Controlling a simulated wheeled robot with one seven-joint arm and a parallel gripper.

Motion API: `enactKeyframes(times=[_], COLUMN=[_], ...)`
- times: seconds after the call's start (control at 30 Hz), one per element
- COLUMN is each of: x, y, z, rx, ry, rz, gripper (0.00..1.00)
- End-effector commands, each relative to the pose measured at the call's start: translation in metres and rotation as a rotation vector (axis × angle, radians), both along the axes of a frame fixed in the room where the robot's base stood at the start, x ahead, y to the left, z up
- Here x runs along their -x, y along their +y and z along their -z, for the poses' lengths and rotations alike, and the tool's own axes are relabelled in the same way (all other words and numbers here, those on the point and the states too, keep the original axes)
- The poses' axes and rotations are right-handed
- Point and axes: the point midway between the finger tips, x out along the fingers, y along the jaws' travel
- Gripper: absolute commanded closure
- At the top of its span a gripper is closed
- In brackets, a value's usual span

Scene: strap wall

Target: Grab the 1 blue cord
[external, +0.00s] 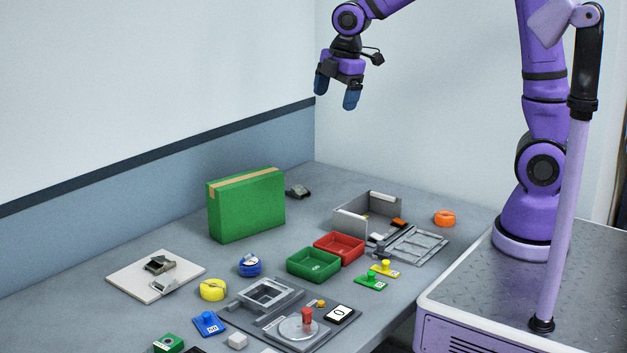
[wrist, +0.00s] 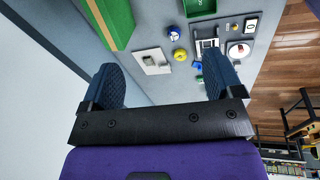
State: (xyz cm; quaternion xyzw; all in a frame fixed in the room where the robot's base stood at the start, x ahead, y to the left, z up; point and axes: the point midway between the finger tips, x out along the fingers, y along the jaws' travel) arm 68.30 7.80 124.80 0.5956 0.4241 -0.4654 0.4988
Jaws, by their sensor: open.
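The blue cord (external: 250,265) is a small coiled bundle lying on the grey table, between the green box and the yellow coil. It also shows in the wrist view (wrist: 173,35) near the top, between and beyond my fingertips. My gripper (external: 336,95) is high above the far part of the table, well apart from the cord. Its two blue fingers are spread with nothing between them, as the wrist view also shows (wrist: 164,74).
A tall green box (external: 246,205) stands behind the cord. The yellow coil (external: 212,290) lies just left of it and a green tray (external: 314,264) to its right. A grey fixture (external: 265,293) is in front. An orange coil (external: 444,218) lies far right.

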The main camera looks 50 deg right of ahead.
Motion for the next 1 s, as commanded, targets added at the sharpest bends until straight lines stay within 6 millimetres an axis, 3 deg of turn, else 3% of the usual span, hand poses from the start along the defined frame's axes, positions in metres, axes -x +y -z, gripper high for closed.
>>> enactKeyframes(times=[0.2, 0.5, 0.8, 1.0], x=[-0.041, -0.076, -0.083, -0.083], y=[0.054, 0.130, 0.190, 0.203], z=[0.056, 0.150, 0.241, 0.265], rx=[0.062, 0.124, 0.156, 0.162], ry=[0.049, 0.107, 0.150, 0.159], rz=[-0.314, -0.749, -1.112, -1.203], gripper=[0.14, 0.14, 0.14, 0.14])
